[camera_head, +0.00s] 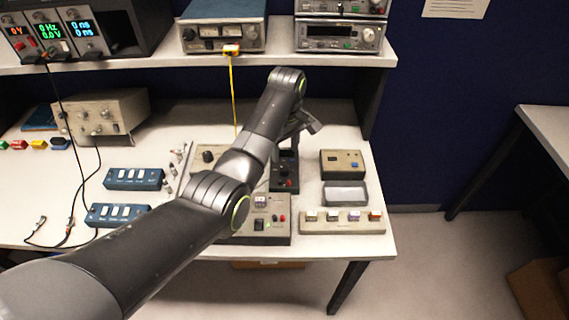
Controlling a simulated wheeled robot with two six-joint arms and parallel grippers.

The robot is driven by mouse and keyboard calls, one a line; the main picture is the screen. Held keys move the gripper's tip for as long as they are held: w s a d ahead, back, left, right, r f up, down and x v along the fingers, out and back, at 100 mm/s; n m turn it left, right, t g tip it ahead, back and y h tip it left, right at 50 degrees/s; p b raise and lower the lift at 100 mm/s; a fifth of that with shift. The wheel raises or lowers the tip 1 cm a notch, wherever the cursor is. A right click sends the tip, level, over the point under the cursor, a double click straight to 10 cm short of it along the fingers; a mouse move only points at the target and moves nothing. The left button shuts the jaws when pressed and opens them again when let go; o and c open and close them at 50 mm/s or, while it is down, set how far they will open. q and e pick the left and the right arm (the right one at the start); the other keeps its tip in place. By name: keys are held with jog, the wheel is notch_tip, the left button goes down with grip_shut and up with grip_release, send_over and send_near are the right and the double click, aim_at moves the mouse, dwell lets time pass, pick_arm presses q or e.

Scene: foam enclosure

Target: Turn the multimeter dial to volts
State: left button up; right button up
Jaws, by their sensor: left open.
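A dark handheld device (285,180) that looks like the multimeter lies on the workbench among other boxes, right of the middle. Red spots show near its lower end. My left arm and gripper cover its upper and left parts, so I cannot make out the dial or its setting. My left gripper (297,138) is open and hangs over the far end of this device, pointing down. I cannot tell whether it touches the device. My right gripper is not in view.
A tan box (342,164), a grey tray (345,194) and a switch strip (343,222) sit right of the device. A control panel (262,232) lies in front. Blue switch boxes (134,179) and black cables are left. A shelf (240,62) with instruments spans above; a yellow cable hangs from it.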

aim_at(285, 168)
pick_arm(q)
notch_tip(285, 168, down, 6)
jog(key=shift+r, duration=0.15)
jog(key=shift+s+f, duration=0.1)
jog(key=shift+f, duration=0.3)
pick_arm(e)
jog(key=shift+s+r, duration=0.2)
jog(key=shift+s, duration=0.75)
pick_arm(q)
jog(key=c, duration=1)
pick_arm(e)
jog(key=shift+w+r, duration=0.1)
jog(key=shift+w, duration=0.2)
